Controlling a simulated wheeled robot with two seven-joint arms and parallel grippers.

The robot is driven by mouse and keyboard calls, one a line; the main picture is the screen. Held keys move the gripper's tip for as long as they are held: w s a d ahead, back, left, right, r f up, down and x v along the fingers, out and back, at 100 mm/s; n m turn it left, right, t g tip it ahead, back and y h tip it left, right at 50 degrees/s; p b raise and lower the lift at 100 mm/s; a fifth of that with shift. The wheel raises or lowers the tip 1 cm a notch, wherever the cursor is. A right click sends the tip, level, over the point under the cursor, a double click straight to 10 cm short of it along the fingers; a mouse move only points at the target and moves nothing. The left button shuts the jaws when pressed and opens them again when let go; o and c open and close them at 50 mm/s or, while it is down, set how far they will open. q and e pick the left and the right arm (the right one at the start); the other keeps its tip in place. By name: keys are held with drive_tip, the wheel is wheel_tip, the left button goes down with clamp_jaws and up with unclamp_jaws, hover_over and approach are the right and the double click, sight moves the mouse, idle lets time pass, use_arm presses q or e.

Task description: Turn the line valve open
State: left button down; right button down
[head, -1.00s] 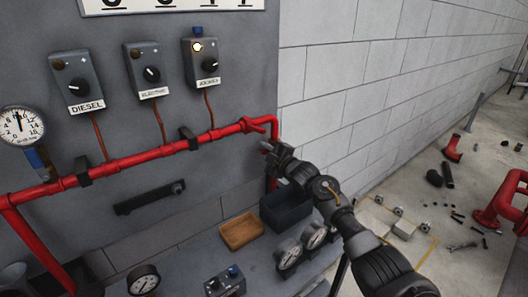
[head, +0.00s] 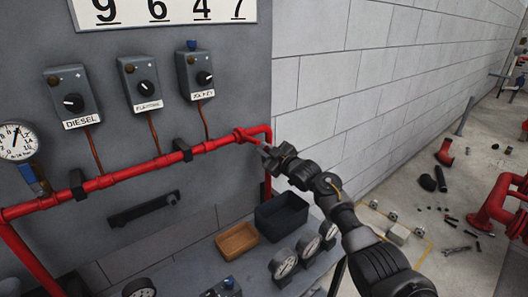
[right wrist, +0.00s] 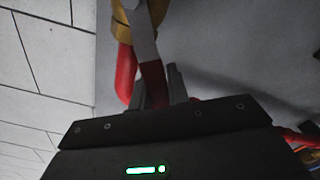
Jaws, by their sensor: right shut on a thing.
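The line valve (head: 244,135) sits on the red pipe near its right-hand corner, against the grey panel. My right gripper (head: 264,149) reaches it from the lower right, with its fingertips at the valve. In the right wrist view, the valve has a brass-coloured body (right wrist: 121,14) and a flat grey lever with a red grip (right wrist: 153,82). The gripper's fingers (right wrist: 157,94) stand on both sides of the red grip and are shut on it. The lever's exact angle to the pipe is hard to tell. My left gripper is not in view.
Three control boxes, including the jockey box (head: 203,76), hang above the red pipe (head: 130,171). A pressure gauge (head: 17,141) is at the left. Below are a black bin (head: 281,216), a wooden tray (head: 237,240) and loose gauges. Loose parts lie on the floor at right.

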idle(0.3)
drive_tip(key=c, duration=1.5)
unclamp_jaws()
drive_tip(key=shift+o, duration=0.8)
drive_tip(key=shift+r, duration=0.1)
